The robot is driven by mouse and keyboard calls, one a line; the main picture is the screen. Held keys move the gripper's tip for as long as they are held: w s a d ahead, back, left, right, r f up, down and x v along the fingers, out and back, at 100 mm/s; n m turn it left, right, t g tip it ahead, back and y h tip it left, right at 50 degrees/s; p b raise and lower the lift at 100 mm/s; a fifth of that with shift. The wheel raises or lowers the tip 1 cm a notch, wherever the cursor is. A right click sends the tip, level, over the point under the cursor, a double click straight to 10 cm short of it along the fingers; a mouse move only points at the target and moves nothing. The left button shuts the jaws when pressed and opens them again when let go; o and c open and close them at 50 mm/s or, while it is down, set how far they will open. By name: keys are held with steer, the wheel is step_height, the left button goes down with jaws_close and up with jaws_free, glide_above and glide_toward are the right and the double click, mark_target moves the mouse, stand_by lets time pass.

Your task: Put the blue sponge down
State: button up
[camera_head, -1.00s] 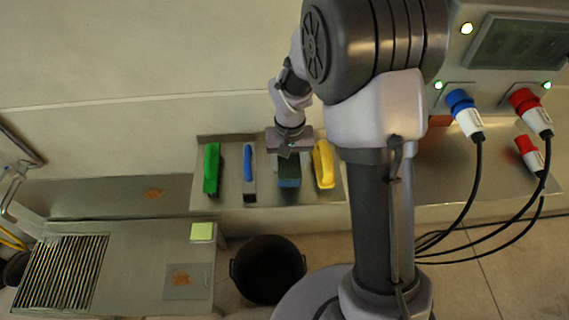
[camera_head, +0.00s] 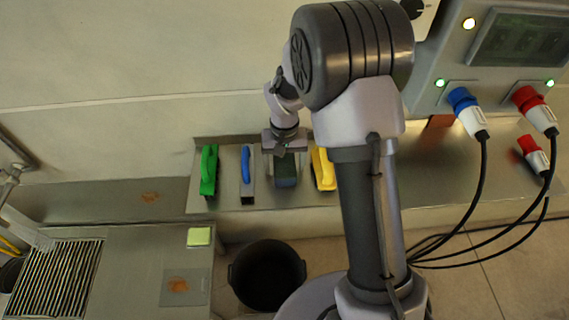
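The blue sponge seems to be the dark blue-green block (camera_head: 287,174) on the steel shelf, between a blue-handled tool (camera_head: 246,172) and a yellow-handled tool (camera_head: 323,168). My gripper (camera_head: 285,154) points down right over its far end. Light finger edges seem to show on both sides of the block. The fingertips are too small and partly hidden, so I cannot tell whether they touch it. The block looks level and at shelf height; its underside is hidden.
A black bucket (camera_head: 266,277) stands on the floor below. A steel bench with a grate (camera_head: 55,280) and a yellow-green pad (camera_head: 199,236) is at left. Plugs with cables (camera_head: 467,112) hang at right.

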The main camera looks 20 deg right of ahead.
step_height(320, 180, up, 12)
steer(key=p, duration=0.4)
step_height(320, 180, up, 6)
steer(key=t, duration=0.1)
glide_above(285, 163)
steer(key=s, duration=0.2)
steer(key=s+a+r+t, duration=0.1)
steer(key=s+r, duration=0.2)
steer(key=s, duration=0.4)
steer(key=s+a+r+m+t+y, duration=0.1)
steer(key=s+r+t, duration=0.1)
steer(key=s+r, duration=0.2)
steer(key=s+a+r+m+t+y, duration=0.1)
steer(key=s+a+r, duration=0.1)
steer(key=s, duration=0.8)
steer(key=shift+s+r+t, duration=0.2)
steer(key=shift+r+t, duration=0.2)
steer(key=shift+r, duration=0.5)
